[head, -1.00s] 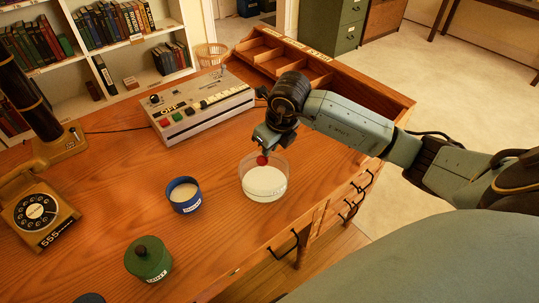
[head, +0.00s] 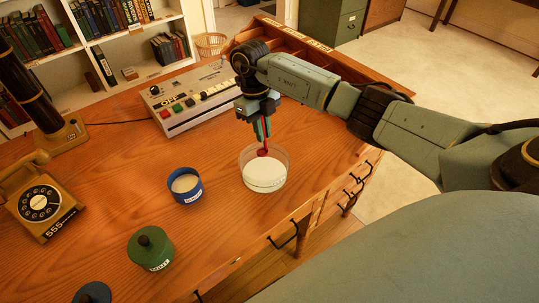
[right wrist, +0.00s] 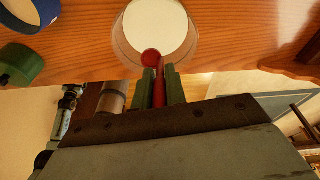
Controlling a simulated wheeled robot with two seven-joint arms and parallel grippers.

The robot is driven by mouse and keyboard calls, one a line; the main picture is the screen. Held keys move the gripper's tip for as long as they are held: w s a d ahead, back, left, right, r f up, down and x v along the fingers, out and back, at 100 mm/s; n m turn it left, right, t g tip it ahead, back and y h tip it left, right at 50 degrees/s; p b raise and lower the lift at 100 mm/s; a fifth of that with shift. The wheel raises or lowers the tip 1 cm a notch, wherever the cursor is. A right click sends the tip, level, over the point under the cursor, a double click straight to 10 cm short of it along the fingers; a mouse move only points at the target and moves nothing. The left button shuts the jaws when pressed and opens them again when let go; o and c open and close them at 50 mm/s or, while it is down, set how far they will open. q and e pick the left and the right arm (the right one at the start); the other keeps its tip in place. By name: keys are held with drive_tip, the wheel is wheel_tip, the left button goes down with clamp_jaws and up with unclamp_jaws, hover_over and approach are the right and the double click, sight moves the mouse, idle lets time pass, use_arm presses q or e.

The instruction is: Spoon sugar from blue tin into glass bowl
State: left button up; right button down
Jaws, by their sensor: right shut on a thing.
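My right gripper (head: 262,128) is shut on the handle of a red spoon (head: 263,152), which points down over the glass bowl. The clear glass bowl (head: 264,180) holds white sugar and stands near the desk's front edge. In the right wrist view, the spoon's round red scoop (right wrist: 151,58) shows at the bowl's near rim (right wrist: 122,40), with no white on the side that shows. I cannot tell whether it touches the sugar. The open blue tin (head: 187,196), with white contents, stands to the left of the bowl.
A green lidded tin (head: 150,252) stands at the front left. A dark round lid (head: 92,293) lies at the bottom edge. A telephone (head: 38,205) is at the left and a grey button console (head: 190,98) behind. Bare desk lies around the tins.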

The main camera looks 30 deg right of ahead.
sight(263, 121)
idle(0.3)
drive_tip(key=p+v, duration=0.2)
drive_tip(key=v, duration=0.1)
drive_tip(key=shift+s+r+p, duration=0.15)
drive_tip(key=shift+s+p, duration=0.2)
idle(0.8)
